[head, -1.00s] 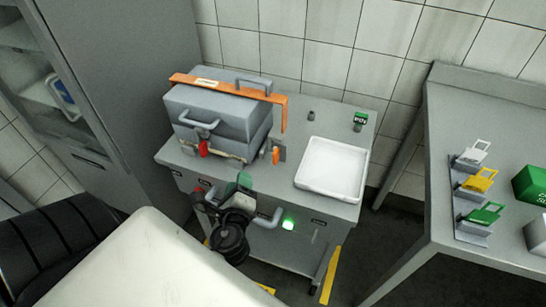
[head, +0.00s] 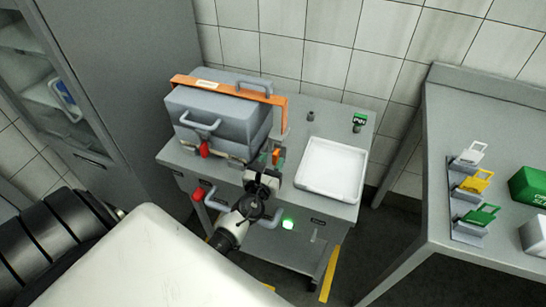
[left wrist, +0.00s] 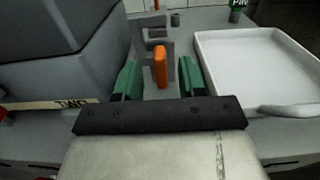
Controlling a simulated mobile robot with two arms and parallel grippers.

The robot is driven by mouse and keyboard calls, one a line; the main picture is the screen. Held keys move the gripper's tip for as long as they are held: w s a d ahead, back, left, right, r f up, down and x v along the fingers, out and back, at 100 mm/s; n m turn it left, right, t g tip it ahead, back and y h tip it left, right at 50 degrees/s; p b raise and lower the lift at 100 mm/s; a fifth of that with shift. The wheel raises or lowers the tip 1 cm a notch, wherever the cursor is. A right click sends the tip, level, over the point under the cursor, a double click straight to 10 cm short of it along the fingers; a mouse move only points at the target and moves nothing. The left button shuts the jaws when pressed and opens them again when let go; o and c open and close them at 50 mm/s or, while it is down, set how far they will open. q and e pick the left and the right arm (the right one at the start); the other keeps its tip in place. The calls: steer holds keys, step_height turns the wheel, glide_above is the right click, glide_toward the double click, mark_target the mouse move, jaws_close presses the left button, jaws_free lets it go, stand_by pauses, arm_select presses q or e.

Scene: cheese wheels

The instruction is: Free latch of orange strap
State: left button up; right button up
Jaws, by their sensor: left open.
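The orange strap (head: 220,87) runs over the top of the grey case (head: 215,115) and down its right side. Its latch, with an orange lever (left wrist: 160,66) on a grey metal bracket (left wrist: 141,52), stands beside the case in the left wrist view. My left gripper (left wrist: 158,80) is open, its green fingers to either side of the orange lever, with visible gaps on both sides. In the head view my left gripper (head: 270,168) is at the front right of the case and partly covers the latch. My right gripper is out of view.
A white tray (head: 330,195) lies just right of the latch, and a red latch handle (head: 204,149) is on the case front. A green PIN-marked block (head: 359,118) stands behind the tray. A side table (head: 420,235) with coloured tags is at right.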

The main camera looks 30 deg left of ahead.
arm_select(q)
steer(key=shift+x, duration=0.8)
jaws_close()
